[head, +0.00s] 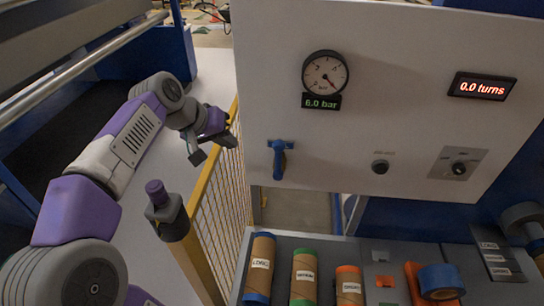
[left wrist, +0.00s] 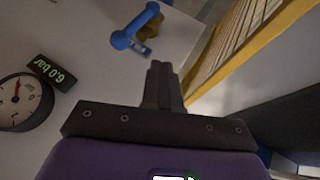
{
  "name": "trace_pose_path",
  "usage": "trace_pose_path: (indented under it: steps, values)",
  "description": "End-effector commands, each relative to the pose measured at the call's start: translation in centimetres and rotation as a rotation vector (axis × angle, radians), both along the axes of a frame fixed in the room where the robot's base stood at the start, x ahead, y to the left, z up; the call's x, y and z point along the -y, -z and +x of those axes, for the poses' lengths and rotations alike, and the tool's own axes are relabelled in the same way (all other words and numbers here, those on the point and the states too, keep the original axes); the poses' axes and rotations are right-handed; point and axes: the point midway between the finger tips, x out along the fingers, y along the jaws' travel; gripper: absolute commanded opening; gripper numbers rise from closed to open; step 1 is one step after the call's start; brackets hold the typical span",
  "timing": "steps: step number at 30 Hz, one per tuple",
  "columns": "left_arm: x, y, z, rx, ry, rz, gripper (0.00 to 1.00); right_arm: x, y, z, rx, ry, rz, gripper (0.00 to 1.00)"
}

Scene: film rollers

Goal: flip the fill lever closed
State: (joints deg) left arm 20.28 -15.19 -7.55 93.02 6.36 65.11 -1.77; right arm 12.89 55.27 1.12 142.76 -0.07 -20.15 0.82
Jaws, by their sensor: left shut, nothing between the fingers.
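The blue fill lever (head: 279,158) is on the pale panel below the pressure gauge, with its handle hanging downward. In the left wrist view the lever (left wrist: 135,30) shows beyond the fingertips, up and to the left, on a brass-coloured valve body (left wrist: 152,24). My left gripper (head: 226,138) is left of the lever in the head view, clear of it. Its fingers (left wrist: 162,72) are pressed together with nothing between them. My right gripper is not in view.
The gauge (head: 325,75) reads 6.0 bar, and a red display (head: 482,87) reads 0.0 turns. A yellow mesh fence (head: 205,215) stands below my left gripper. Labelled rollers (head: 304,278) lie in a grey tray below the panel. A knob (head: 459,168) is at the panel's right.

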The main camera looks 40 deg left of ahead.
Motion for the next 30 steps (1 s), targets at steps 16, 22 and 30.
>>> trace_pose_path:
  steps: [16, 22, 30]
  values:
    - [0.2, 1.1, 0.6, -0.003, 0.003, -0.001, 0.00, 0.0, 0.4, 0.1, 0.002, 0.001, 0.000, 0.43]
    - [0.6, 3.9, 2.6, -0.006, 0.003, -0.002, 0.00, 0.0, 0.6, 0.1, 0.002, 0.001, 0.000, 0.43]
    - [1.3, 8.5, 6.0, -0.005, 0.003, -0.002, 0.00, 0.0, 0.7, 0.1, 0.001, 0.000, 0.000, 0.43]
